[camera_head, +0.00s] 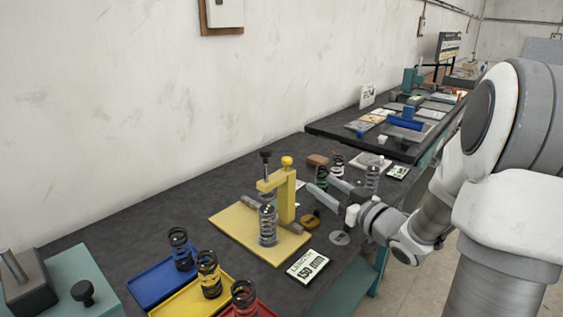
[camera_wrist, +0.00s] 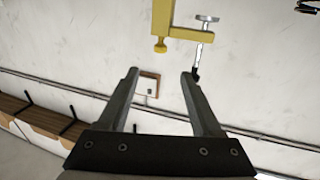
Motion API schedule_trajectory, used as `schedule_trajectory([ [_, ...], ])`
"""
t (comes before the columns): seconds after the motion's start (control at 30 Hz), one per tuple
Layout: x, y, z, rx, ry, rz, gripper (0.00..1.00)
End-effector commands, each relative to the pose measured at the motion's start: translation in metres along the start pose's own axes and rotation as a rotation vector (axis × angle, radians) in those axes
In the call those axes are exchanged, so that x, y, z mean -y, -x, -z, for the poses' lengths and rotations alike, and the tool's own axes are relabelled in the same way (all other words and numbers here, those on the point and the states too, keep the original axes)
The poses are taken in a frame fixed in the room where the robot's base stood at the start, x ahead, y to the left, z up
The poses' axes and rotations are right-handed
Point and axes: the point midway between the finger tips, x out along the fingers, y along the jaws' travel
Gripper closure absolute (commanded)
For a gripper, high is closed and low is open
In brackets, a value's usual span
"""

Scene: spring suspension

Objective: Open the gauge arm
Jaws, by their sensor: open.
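The gauge stands on a yellow base plate (camera_head: 232,222) on the dark bench. It has an upright yellow post (camera_head: 288,205) with a knob on top. The yellow gauge arm (camera_head: 271,181) reaches left from the post, over an upright grey spring (camera_head: 267,226). A screw with a black knob (camera_head: 266,155) passes through its end. In the wrist view the gauge arm (camera_wrist: 185,33) appears upside down at the top, beyond the fingers. My gripper (camera_head: 322,186) is open and empty, right of the post and apart from it. Its fingers (camera_wrist: 160,73) also show in the wrist view.
Blue (camera_head: 152,285), yellow (camera_head: 190,303) and red trays with dark springs lie at the front left. A 150 mm sign (camera_head: 307,266) lies right of the base plate. A second bench is farther back.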

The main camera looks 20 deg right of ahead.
Motion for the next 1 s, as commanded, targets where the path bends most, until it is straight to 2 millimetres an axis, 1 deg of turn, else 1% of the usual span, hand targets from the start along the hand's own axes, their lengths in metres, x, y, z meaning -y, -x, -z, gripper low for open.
schedule_trajectory([
  [0.03,0.002,-0.010,0.000,-0.002,0.000,0.005,0.34],
  [0.4,0.002,-0.091,-0.001,-0.001,0.001,0.004,0.34],
  [0.6,0.002,-0.130,-0.001,0.000,0.001,0.004,0.34],
  [0.7,0.001,-0.143,0.000,0.000,0.002,0.002,0.34],
  [0.8,0.002,-0.153,0.000,0.000,0.003,0.002,0.34],
  [1.0,0.001,-0.158,0.000,0.001,0.003,0.001,0.34],
])
